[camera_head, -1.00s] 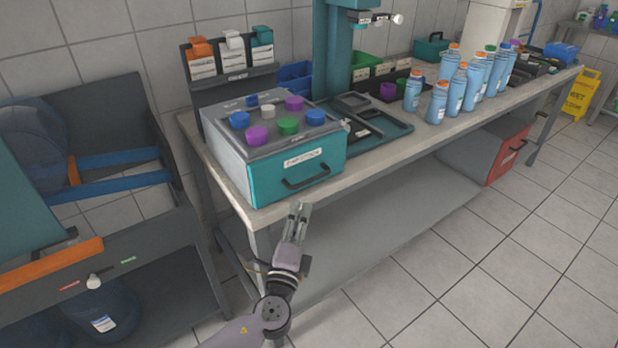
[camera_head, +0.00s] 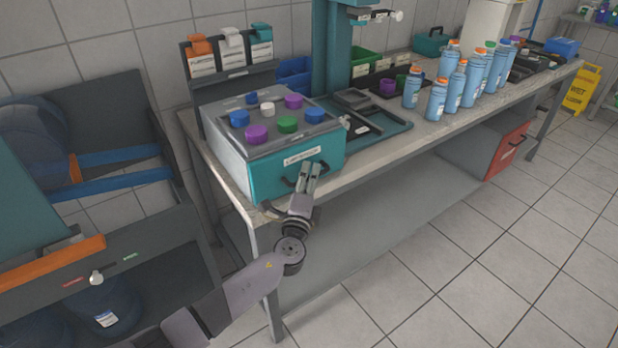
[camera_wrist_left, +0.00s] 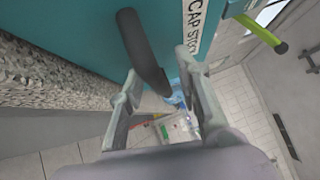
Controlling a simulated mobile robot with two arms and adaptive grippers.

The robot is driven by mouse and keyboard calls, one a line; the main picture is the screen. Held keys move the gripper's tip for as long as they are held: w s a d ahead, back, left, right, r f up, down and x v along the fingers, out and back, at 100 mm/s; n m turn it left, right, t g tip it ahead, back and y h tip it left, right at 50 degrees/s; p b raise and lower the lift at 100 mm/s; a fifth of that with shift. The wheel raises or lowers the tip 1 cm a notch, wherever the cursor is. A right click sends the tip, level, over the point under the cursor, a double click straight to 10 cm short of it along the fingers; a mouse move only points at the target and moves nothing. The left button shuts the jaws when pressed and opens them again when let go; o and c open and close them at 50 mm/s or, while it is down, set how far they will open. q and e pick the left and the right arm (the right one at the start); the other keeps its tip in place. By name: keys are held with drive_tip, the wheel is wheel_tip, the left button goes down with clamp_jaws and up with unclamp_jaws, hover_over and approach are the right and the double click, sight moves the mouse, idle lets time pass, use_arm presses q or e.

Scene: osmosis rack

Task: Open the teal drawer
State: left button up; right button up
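The teal drawer (camera_head: 265,180) is the front of a grey box on the near end of the bench, and it looks closed. It carries a white label, partly readable as "CAP STO" in the left wrist view, and a dark bar handle (camera_wrist_left: 141,45). My left gripper (camera_head: 313,168) is in front of the drawer at the handle and hides the handle's middle in the head view. In the left wrist view the fingers (camera_wrist_left: 158,68) are apart, with the handle's end between them. Whether they touch it I cannot tell. My right gripper is not in view.
Coloured caps sit on top of the grey box (camera_head: 222,155). The bench (camera_head: 425,137) carries a dark tray and several blue bottles (camera_head: 437,98) to the right. A red drawer (camera_head: 509,150) is under the bench's far end. A rack with large bottles stands left. The floor in front is clear.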

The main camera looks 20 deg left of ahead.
use_arm(q)
clamp_jaws()
drive_tip(key=shift+f, duration=0.1)
idle(0.6)
